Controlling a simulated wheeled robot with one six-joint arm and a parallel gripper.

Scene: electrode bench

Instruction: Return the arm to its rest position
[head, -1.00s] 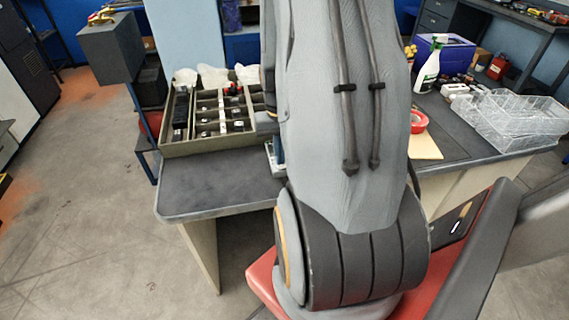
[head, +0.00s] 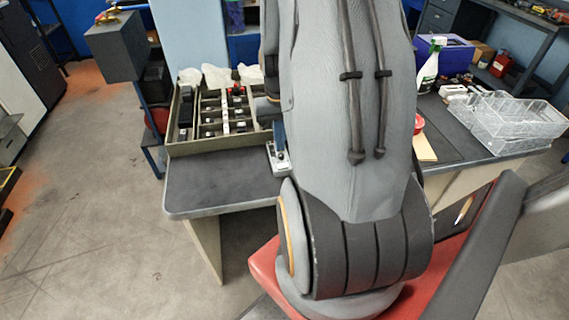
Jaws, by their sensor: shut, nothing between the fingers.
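My grey arm fills the middle of the head view, rising from its dark ribbed joint at the bottom. Its wrist end shows only in part at the arm's left edge, above the bench (head: 215,188). My gripper's fingers cannot be made out; the arm hides that area. A small blue and metal fixture (head: 279,158) shows at the bench's edge, right beside the arm and partly hidden by it.
A divided tray (head: 205,147) with dark and metal parts stands on the bench left of the arm. To the right are clear plastic baskets (head: 515,125), a spray bottle (head: 430,68), a blue box (head: 445,53) and red tape (head: 418,123). The bench's front left is clear.

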